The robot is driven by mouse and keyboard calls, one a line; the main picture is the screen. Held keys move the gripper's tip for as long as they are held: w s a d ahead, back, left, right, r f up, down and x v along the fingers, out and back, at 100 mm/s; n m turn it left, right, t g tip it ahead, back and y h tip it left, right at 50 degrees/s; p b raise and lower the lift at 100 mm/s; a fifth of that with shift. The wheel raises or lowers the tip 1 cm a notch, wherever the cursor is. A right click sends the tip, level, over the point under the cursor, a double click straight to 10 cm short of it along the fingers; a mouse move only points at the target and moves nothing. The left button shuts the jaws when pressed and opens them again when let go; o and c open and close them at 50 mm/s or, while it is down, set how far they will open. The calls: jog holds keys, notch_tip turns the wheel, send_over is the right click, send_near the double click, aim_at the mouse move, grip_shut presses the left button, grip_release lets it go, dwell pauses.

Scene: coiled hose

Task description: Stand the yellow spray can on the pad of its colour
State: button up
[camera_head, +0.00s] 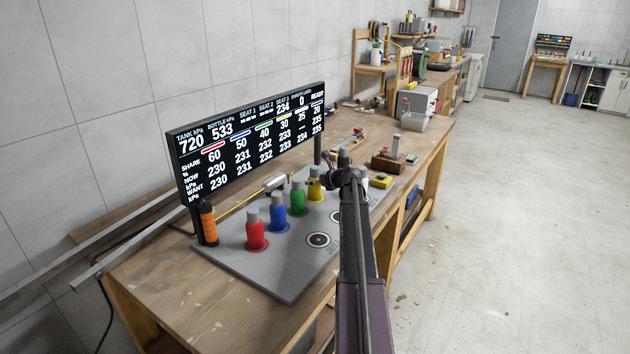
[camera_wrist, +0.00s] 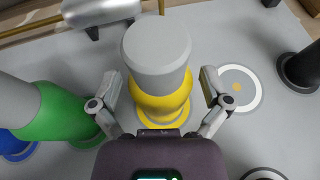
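The yellow spray can (camera_head: 315,188) stands upright at the far end of a row of cans on the grey board. In the wrist view the yellow can (camera_wrist: 160,75) shows its grey top and yellow lower body. A yellow ring pad (camera_wrist: 178,122) shows around its base, partly hidden by the can and my gripper. My gripper (camera_head: 333,179) is beside the can in the head view. In the wrist view my gripper (camera_wrist: 159,88) is open, with one finger on each side of the can and gaps to both.
Green (camera_head: 298,198), blue (camera_head: 278,213) and red (camera_head: 256,232) cans stand in a row on the board (camera_head: 290,280). A round target (camera_head: 318,240) is bare. A display panel (camera_head: 250,140) stands behind. A white-ringed spot (camera_wrist: 240,88) lies right of the yellow can.

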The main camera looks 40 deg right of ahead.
jog(key=shift+r, duration=0.1)
dwell(0.3)
jog(key=shift+r, duration=0.15)
jog(key=a+p+v, duration=0.1)
jog(key=p+v, duration=0.4)
jog(key=v, duration=0.7)
jog(key=shift+d, duration=0.45)
jog(key=shift+s, duration=0.1)
